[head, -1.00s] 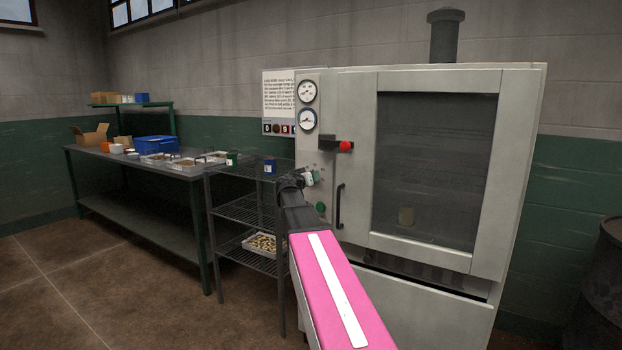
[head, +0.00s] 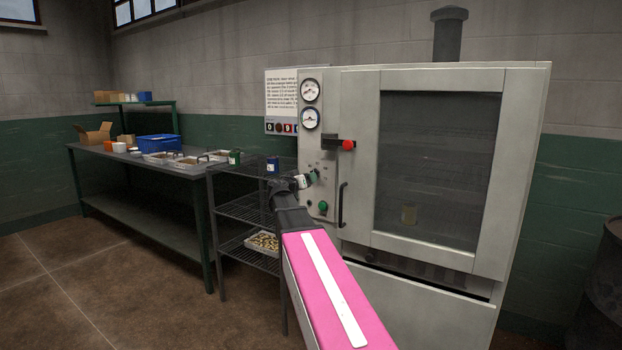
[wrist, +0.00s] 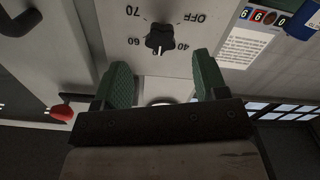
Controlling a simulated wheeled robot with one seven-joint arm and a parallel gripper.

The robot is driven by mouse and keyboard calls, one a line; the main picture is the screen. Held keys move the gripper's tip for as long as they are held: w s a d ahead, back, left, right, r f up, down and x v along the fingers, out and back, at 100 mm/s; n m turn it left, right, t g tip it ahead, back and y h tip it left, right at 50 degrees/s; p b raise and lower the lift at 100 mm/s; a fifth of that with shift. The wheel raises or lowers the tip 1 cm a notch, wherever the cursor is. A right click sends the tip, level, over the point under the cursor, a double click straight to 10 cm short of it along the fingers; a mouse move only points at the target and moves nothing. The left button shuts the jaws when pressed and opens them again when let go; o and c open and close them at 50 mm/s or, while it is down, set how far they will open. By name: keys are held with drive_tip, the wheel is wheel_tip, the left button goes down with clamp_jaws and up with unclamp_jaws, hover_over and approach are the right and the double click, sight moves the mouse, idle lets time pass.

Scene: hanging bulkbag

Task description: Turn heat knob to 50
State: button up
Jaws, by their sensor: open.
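The heat knob (wrist: 159,39) is a dark dial on the pale oven panel in the wrist view, with 70, 60, OFF and 40 printed around it. A pale mark on the knob points down in that view, between 60 and 40; no number is readable there. My gripper (wrist: 165,78) has two green-padded fingers spread apart and empty. The knob lies beyond the fingertips, roughly between them, and seems untouched. In the head view my gripper (head: 307,180) is at the oven's left front panel and hides the knob there.
The oven (head: 435,77) has two gauges (head: 310,104), a red-ended latch (head: 347,145), a black door handle (head: 342,205) and a green button (head: 323,206) close to my gripper. A wire rack (head: 243,210) and a workbench (head: 140,172) stand left. Open floor lies front left.

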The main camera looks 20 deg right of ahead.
drive_tip(key=shift+v, duration=2.3)
drive_tip(key=s+a+f+n+g+y, duration=0.1)
drive_tip(key=s+a+f+g+y, duration=0.3)
drive_tip(key=f, duration=0.8)
drive_tip(key=s+d+f+n+g+y, duration=0.15)
drive_tip(key=s+f, duration=0.45)
drive_tip(key=f, duration=0.6)
drive_tip(key=s+a+f+n+g+y, duration=0.4)
drive_tip(key=s+a+f+y, duration=0.4)
drive_tip(key=s+a+f, duration=0.4)
drive_tip(key=s+f+g, duration=0.1)
drive_tip(key=s+f, duration=0.4)
drive_tip(key=shift+a+y, duration=0.2)
drive_tip(key=shift+y, duration=0.15)
drive_tip(key=shift+f+g, duration=0.1)
drive_tip(key=shift+g, duration=0.15)
